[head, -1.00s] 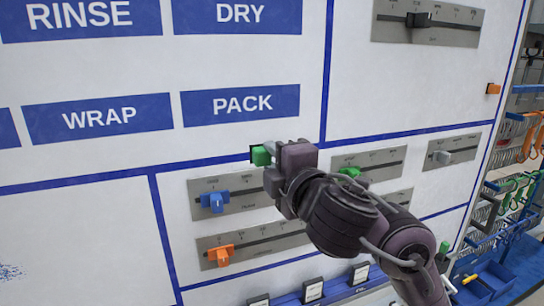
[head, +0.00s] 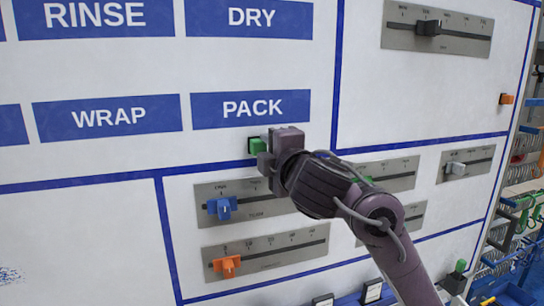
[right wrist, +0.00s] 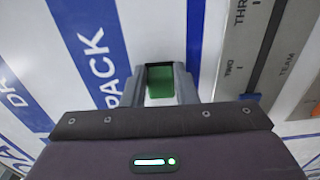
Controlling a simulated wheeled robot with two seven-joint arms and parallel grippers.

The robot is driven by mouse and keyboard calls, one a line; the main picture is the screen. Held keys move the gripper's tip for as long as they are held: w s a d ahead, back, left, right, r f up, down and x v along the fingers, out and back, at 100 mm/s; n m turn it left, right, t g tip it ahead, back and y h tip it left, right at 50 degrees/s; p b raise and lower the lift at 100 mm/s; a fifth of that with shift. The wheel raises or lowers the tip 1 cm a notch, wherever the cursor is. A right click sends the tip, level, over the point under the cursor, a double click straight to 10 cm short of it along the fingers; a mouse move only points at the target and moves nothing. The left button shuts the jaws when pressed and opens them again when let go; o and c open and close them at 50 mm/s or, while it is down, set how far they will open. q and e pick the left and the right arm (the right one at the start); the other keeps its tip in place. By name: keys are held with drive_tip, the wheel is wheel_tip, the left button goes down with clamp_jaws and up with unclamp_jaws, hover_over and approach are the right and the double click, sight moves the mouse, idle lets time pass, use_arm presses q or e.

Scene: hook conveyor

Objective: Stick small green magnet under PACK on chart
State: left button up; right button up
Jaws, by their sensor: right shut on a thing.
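The PACK label (head: 251,108) is a blue plate with white letters on the white chart (head: 90,165). The small green magnet (head: 254,146) is just below the PACK label, above the blue line. My right gripper (head: 262,149) is shut on the magnet and reaches in from the lower right. In the right wrist view the green magnet (right wrist: 160,82) sits between the two grey fingers, with the PACK label (right wrist: 92,50) to its left. Whether the magnet touches the chart I cannot tell. My left gripper is not in view.
Below the blue line are slider scales with a blue knob (head: 221,207) and an orange knob (head: 227,265). A scale with a black knob (head: 428,27) is at upper right. An orange magnet (head: 506,99) is near the chart's right edge. Racks with tools stand beyond it.

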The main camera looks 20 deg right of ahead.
drive_tip(key=shift+w, duration=0.45)
idle(0.9)
drive_tip(key=o, duration=1)
drive_tip(key=shift+s, duration=0.1)
drive_tip(key=shift+c, duration=0.2)
